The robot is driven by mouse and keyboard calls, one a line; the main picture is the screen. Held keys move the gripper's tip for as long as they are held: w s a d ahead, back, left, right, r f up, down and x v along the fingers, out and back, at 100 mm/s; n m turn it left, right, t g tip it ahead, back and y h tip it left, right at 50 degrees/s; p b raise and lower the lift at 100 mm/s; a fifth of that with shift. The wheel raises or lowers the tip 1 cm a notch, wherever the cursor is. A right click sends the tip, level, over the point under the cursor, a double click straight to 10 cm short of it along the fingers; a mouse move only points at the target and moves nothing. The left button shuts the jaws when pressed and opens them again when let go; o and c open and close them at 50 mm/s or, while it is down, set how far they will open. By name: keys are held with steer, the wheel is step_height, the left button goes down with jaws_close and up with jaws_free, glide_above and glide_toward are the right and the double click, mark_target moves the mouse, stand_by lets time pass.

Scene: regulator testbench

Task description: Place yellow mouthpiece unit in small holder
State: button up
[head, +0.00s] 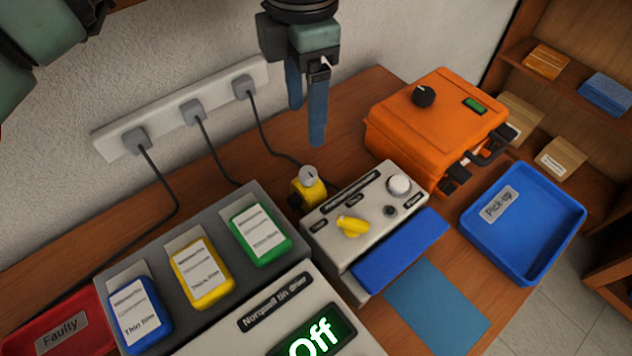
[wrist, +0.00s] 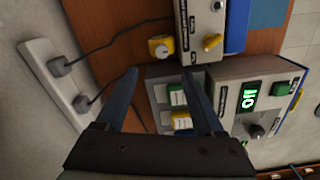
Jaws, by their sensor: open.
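The yellow mouthpiece unit (head: 313,192), a small yellow body with a round grey top, stands on the wooden table at the left end of the white test box. In the wrist view the yellow unit (wrist: 160,48) lies just beyond the fingertips. My gripper (head: 305,127) is open and empty, with blue fingers pointing down, above and apart from the unit. The wrist view shows the gripper (wrist: 158,73) with nothing between its fingers. A dark piece touches the unit's left side in the head view; I cannot tell if it is the small holder.
The tin drier (head: 240,335) reads Off, beside slots with blue, yellow and green containers. An orange case (head: 440,125), blue pick-up tray (head: 570,215) and red Faulty tray (head: 85,305) stand around. Cables cross the table's back.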

glide_above(308, 173)
steer(key=f, duration=0.7)
steer(key=shift+w+d+f, duration=0.1)
steer(key=shift+w+f, duration=0.05)
steer(key=shift+w, duration=0.1)
steer(key=shift+s+f, duration=0.15)
steer(key=shift+f, duration=2.45)
jaws_close()
